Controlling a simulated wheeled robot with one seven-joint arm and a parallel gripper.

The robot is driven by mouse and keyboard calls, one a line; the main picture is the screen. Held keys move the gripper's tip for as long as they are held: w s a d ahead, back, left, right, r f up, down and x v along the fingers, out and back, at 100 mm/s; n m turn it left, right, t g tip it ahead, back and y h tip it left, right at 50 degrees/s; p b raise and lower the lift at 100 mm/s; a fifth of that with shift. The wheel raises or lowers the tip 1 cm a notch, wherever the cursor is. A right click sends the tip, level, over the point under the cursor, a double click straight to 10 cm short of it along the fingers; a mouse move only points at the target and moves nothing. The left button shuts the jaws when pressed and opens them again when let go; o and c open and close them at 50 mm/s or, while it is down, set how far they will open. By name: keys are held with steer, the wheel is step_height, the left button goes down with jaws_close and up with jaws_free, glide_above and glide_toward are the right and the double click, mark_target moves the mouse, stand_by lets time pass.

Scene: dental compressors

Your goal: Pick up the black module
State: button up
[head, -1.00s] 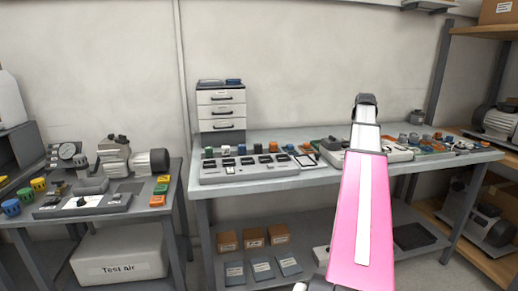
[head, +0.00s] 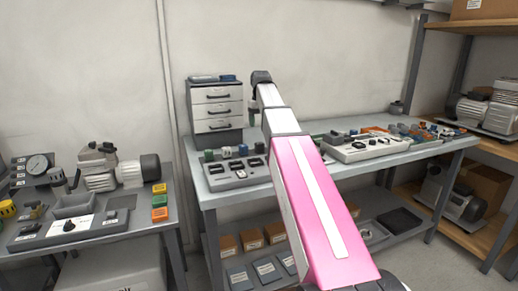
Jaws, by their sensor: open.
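Several small black modules (head: 255,162) sit in a grey tray (head: 222,181) at the left end of the long bench. I cannot tell which one the task means. My pink and white arm reaches over the bench and hides the right part of this tray. My gripper (head: 252,107) hangs at the arm's far end, above and behind the tray, in front of the drawer unit. It is small and mostly hidden by the arm. It is open, with nothing seen in it, and apart from the modules.
A white drawer unit (head: 216,108) stands behind the tray. Another panel with parts (head: 360,147) lies further right on the bench. The left table holds a compressor (head: 112,166) and colored blocks (head: 159,201). Boxes (head: 251,239) sit on the lower shelf.

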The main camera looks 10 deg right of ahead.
mark_target(260, 143)
steer(key=shift+s+a, duration=0.15)
steer(key=shift+a, duration=0.15)
steer(key=shift+f, duration=0.3)
steer(key=f, duration=1)
steer(key=shift+s+d, duration=0.1)
steer(key=shift+d, duration=0.1)
steer(key=c, duration=1)
